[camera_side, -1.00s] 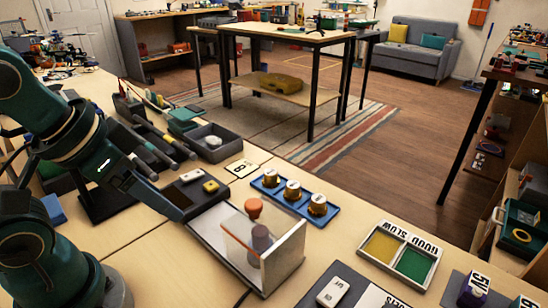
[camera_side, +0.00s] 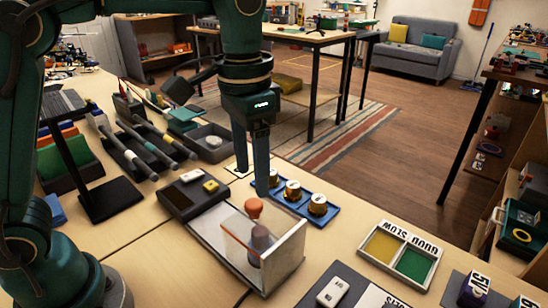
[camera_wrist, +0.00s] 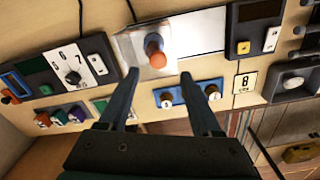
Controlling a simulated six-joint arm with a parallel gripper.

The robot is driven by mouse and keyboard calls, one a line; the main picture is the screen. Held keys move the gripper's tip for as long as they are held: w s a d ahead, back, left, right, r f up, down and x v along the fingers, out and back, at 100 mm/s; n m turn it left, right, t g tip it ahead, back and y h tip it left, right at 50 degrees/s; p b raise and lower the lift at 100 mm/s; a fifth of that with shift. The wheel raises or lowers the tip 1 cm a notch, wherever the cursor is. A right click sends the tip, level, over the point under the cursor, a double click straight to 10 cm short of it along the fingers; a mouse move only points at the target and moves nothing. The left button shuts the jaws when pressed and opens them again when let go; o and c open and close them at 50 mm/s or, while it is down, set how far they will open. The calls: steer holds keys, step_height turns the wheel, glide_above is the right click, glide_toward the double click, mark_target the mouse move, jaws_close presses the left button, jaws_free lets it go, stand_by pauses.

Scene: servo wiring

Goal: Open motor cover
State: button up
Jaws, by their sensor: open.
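The motor cover (camera_side: 237,228) is a clear panel with an orange knob (camera_side: 254,208) at its top. It stands in a pale tray-like housing (camera_side: 285,262), and a grey-purple motor (camera_side: 261,240) shows through it. In the wrist view the orange knob (camera_wrist: 154,50) and clear cover (camera_wrist: 133,47) lie just beyond the fingertips. My gripper (camera_side: 252,183) is open and points down, above and behind the knob in the side view. In the wrist view my gripper (camera_wrist: 159,75) has its fingers spread with nothing between the tips. The knob looks untouched.
A blue tray (camera_side: 327,220) with three brass-coloured pieces stands close behind the cover. A dark box with white and yellow buttons (camera_side: 180,204) is at its left. A yellow and green sorting tray (camera_side: 432,262) is at the right. A grey bin (camera_side: 228,150) lies further back.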

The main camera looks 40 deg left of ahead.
mark_target(254, 203)
steer(key=shift+s+d+f, duration=0.1)
steer(key=shift+f, duration=2.8)
jaws_close()
